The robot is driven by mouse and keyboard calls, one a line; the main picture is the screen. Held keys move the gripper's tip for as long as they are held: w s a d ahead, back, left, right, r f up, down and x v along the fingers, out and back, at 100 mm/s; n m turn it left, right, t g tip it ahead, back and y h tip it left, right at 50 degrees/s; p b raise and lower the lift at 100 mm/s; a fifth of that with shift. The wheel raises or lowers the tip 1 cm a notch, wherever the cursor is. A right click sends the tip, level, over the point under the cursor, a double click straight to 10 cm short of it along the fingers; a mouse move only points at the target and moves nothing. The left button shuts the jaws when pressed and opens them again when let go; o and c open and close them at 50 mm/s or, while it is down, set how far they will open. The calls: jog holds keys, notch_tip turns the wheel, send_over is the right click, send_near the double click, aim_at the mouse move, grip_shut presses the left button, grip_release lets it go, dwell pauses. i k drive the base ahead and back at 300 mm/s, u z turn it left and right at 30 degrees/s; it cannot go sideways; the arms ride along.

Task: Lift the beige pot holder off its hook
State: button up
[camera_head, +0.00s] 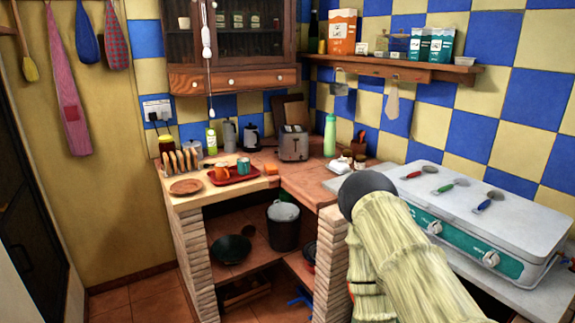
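A beige cloth-like piece (392,105), which looks like the pot holder, hangs below the wooden wall shelf in front of the blue and yellow tiles. Its hook is too small to make out. My arm rises at the lower right, with a dark round joint and pale ribbed links, well below and in front of the beige piece. My gripper does not show in this view.
Another hanging piece (340,84) is under the wooden shelf (425,72). A white and green stove (462,215) stands on the right counter. A green bottle (330,135) and a toaster (293,144) stand at the back. The wall around the beige piece is clear.

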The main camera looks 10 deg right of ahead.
aim_at(392, 110)
jog(key=z, duration=0.55)
jog(key=i, duration=1.4)
jog(key=z, duration=0.5)
